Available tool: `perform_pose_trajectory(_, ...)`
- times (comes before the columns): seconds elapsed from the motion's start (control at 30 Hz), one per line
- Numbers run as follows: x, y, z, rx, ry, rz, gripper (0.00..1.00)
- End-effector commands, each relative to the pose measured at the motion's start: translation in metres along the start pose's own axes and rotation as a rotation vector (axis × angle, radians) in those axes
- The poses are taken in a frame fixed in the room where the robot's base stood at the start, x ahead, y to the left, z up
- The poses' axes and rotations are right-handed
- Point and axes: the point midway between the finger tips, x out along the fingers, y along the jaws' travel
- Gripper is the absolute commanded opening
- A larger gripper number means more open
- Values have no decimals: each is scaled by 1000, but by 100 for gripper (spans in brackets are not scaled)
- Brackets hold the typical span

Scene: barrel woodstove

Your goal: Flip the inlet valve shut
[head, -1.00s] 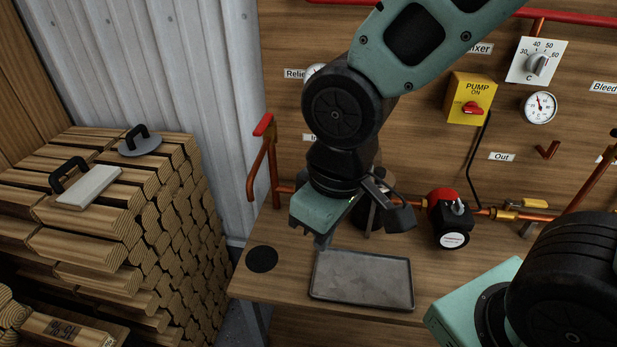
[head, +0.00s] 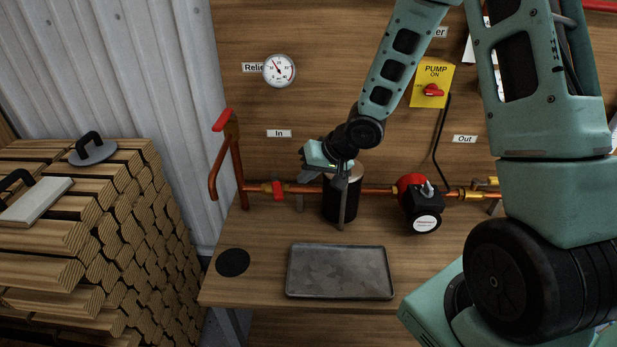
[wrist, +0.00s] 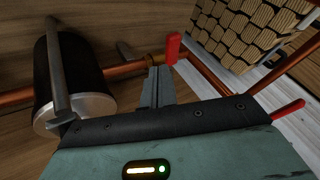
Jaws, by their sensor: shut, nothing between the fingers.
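The inlet valve (head: 278,190) is a small red lever on the copper pipe, below the "In" label (head: 278,133). The red lever also shows in the wrist view (wrist: 173,48), where it appears to stand across the pipe. My gripper (head: 304,158) is above the pipe, up and right of the lever in the head view. In the wrist view, its fingers (wrist: 156,72) are together and empty, with tips just left of the lever. I cannot tell whether they touch it.
A black cylinder (head: 335,207) with a metal top stands close beside my gripper. A copper riser (head: 235,175) with a red lever rises left of the valve. A grey tray (head: 340,289) and a black disc (head: 233,262) lie on the bench in front.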

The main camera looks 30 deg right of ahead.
Motion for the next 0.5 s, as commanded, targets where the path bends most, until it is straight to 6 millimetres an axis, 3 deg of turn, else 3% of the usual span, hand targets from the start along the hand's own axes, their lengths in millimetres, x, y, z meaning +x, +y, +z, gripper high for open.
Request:
perform_pose_trajectory(0.03, 14, 0, 2, -1, -3, -1, 0)
perform_pose_trajectory(0.2, 42, 0, 2, -2, -3, 1, 0)
perform_pose_trajectory(0.5, 65, 0, 0, -2, 0, 1, 0)
